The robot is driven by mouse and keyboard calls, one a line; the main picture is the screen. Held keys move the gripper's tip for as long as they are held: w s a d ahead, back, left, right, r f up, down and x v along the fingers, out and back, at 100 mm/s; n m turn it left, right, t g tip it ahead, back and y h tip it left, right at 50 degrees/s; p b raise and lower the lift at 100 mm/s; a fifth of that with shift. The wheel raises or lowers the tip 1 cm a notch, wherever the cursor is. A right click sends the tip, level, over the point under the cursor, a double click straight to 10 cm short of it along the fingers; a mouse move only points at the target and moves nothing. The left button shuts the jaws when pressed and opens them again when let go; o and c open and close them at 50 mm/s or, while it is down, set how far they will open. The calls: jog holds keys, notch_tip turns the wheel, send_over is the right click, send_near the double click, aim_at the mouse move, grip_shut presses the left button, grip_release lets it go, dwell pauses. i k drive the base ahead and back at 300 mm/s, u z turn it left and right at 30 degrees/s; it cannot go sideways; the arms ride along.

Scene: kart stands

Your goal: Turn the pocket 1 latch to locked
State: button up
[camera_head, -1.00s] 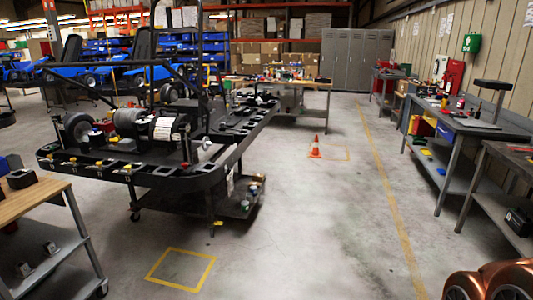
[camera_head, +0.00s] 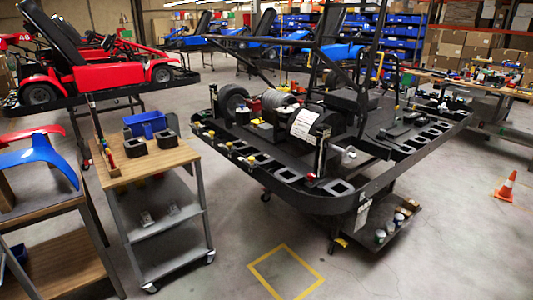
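A black kart stand (camera_head: 330,203) fills the centre and right of the head view, with motor parts and a white-labelled cylinder (camera_head: 305,124) on its deck. A row of square black pockets (camera_head: 289,174) runs along its near rim. Small yellow and red pieces (camera_head: 250,160) sit by the pockets at the rim's left part; they may be latches, but they are too small to read as locked or unlocked. I cannot tell which pocket is pocket 1. My gripper is not in view.
A wooden-topped cart (camera_head: 150,163) with a blue bin (camera_head: 146,123) stands left of the stand. A yellow floor square (camera_head: 286,271) lies in front. An orange cone (camera_head: 507,186) stands at right. A red kart (camera_head: 105,72) is at back left. Floor at bottom right is clear.

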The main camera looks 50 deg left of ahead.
aim_at(251, 160)
jog(key=u, duration=1.65)
jog(key=i, duration=1.95)
jog(key=u, duration=1.15)
jog(key=i, duration=1)
jog(key=u, duration=0.05)
